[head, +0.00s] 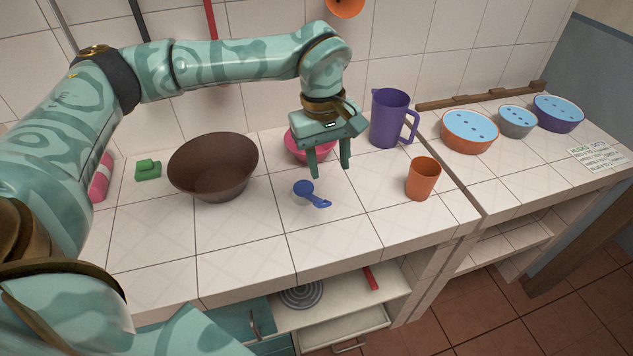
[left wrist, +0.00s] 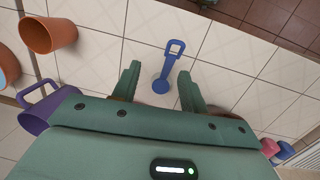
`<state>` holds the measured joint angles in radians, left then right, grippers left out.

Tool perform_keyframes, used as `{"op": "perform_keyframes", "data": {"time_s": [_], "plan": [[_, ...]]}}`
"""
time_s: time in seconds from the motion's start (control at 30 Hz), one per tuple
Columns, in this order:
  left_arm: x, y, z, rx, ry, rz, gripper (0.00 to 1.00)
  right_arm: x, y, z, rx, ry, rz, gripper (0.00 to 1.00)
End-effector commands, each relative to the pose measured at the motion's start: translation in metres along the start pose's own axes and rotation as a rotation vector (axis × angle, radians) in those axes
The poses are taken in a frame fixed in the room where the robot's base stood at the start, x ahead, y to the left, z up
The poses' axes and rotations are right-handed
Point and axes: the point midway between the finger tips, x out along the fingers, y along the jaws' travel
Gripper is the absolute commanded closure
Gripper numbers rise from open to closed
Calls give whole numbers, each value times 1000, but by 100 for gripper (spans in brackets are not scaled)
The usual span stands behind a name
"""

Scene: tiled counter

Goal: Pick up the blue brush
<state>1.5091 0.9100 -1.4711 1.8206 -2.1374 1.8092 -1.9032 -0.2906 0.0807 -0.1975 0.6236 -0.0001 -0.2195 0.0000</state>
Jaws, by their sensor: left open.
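The blue brush (head: 311,192) lies on the white tiled counter (head: 330,230), its round end toward the upper left and its looped end toward the lower right. My left gripper (head: 330,172) is open and points down above the counter, close behind the brush in the head view. In the left wrist view the brush (left wrist: 167,66) shows between the two open fingers (left wrist: 157,88), its round end nearer the palm and its loop farther out. Nothing is held between the fingers. My right gripper is not in view.
A brown bowl (head: 213,168) stands left of the brush. A pink bowl (head: 296,146) is partly hidden behind my left gripper. A purple pitcher (head: 389,120) and an orange cup (head: 423,179) stand to the right. The counter in front of the brush is clear.

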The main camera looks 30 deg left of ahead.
Motion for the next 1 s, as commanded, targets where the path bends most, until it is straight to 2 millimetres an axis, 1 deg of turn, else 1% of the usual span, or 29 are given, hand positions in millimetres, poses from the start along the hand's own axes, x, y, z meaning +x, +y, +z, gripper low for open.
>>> {"op": "perform_keyframes", "data": {"time_s": [0.03,0.07,0.1,0.17,0.27,0.3,0.4,0.5,0.6,0.77,0.87,1.0], "plan": [[-9,-8,-14,-8,47,-29,56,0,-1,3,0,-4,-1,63],[-12,-13,-19,-12,65,-45,56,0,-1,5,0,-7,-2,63],[-13,-17,-25,-16,82,-61,56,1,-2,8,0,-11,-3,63],[-8,-21,-30,-19,95,-74,56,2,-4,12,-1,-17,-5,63],[14,-24,-32,-19,94,-81,56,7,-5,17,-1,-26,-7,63],[25,-24,-33,-18,94,-80,56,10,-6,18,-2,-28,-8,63],[51,-26,-35,-19,92,-79,56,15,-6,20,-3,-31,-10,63],[72,-27,-37,-18,93,-78,56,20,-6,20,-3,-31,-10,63],[85,-27,-38,-18,93,-75,56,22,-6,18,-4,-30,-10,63],[94,-28,-39,-19,94,-73,56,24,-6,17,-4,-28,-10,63],[103,-28,-43,-19,94,-73,56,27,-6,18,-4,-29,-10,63],[126,-31,-50,-19,92,-75,56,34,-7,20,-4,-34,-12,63]]}}
